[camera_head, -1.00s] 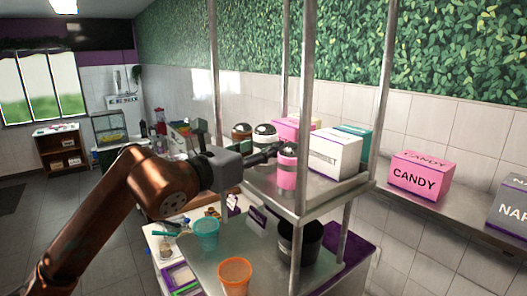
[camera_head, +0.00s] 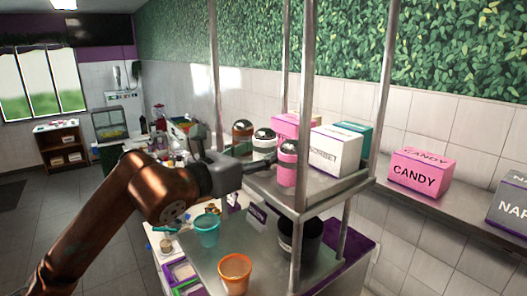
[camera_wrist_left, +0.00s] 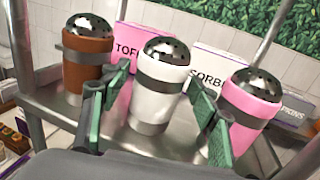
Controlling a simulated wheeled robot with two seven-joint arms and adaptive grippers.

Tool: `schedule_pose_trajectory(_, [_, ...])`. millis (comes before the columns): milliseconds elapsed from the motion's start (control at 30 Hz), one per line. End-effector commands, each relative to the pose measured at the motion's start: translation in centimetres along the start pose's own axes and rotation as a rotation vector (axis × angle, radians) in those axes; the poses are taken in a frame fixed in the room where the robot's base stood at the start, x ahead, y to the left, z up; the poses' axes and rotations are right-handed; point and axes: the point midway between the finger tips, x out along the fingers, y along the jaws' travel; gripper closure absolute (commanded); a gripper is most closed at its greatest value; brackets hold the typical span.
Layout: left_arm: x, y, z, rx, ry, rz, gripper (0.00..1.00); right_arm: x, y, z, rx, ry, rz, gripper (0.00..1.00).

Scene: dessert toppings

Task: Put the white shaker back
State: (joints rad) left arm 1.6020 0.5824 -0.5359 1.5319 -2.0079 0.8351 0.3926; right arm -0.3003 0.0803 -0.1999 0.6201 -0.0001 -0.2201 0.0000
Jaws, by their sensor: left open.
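My right gripper is not in view.
A pink box (camera_head: 285,125), a white sorbet box (camera_head: 336,150) and a teal box stand behind the shakers. Metal posts (camera_head: 305,110) rise at the shelf corners. Below are a teal cup (camera_head: 207,230), an orange cup (camera_head: 235,273) and a dark pot (camera_head: 300,240).

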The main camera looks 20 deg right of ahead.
Motion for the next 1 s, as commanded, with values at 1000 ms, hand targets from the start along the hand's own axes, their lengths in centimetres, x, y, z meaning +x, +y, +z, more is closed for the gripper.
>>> schedule_pose_trajectory(1000, [-11.5,0.2,-0.2,-0.006,0.002,0.0,0.45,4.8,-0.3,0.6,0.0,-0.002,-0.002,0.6])
